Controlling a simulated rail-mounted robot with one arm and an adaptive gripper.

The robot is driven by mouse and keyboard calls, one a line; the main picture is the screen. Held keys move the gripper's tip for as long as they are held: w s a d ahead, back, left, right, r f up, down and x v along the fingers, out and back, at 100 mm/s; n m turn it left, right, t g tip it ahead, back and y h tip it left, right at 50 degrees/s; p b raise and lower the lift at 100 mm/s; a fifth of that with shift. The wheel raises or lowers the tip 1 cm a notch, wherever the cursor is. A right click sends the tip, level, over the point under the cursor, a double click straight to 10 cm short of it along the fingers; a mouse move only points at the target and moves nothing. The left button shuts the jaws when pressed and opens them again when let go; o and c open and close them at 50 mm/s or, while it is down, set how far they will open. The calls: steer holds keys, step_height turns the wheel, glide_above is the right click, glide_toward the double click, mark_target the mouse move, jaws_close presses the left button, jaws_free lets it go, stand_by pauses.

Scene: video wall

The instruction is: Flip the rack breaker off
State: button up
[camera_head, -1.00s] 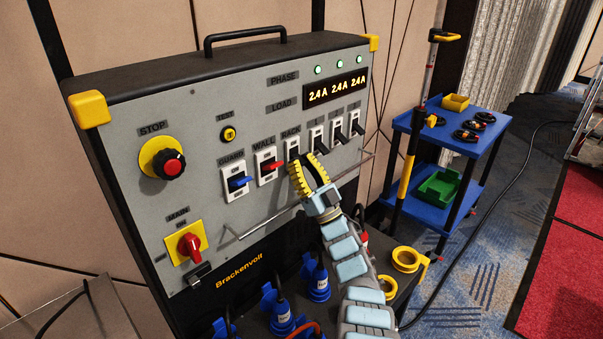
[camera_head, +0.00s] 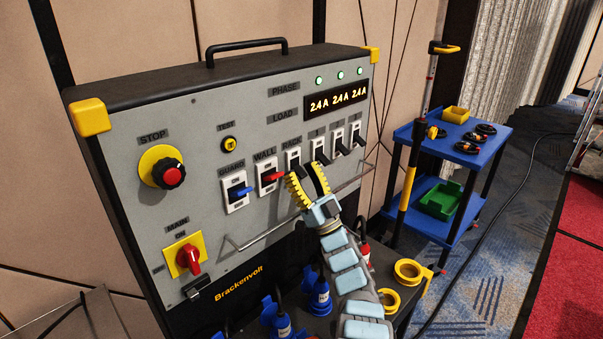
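The rack breaker (camera_head: 293,155) is a white-framed switch with a dark lever under the RACK label on the grey panel. It sits just right of the red-levered WALL breaker (camera_head: 270,175).
The blue-levered GUARD breaker (camera_head: 236,191) is farther left. Several black-levered breakers, including breaker 1 (camera_head: 319,147), stand close on the right. A thin metal rail (camera_head: 262,237) runs below the breakers. Blue plugs (camera_head: 317,289) stand beneath the panel.

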steer(key=shift+f, duration=0.1)
steer(key=shift+s+d+f, duration=0.2)
steer(key=shift+d+f, duration=0.15)
steer(key=shift+f, duration=0.05)
steer(key=v, duration=1.1)
steer(key=shift+s+a, duration=0.1)
steer(key=shift+s, duration=0.05)
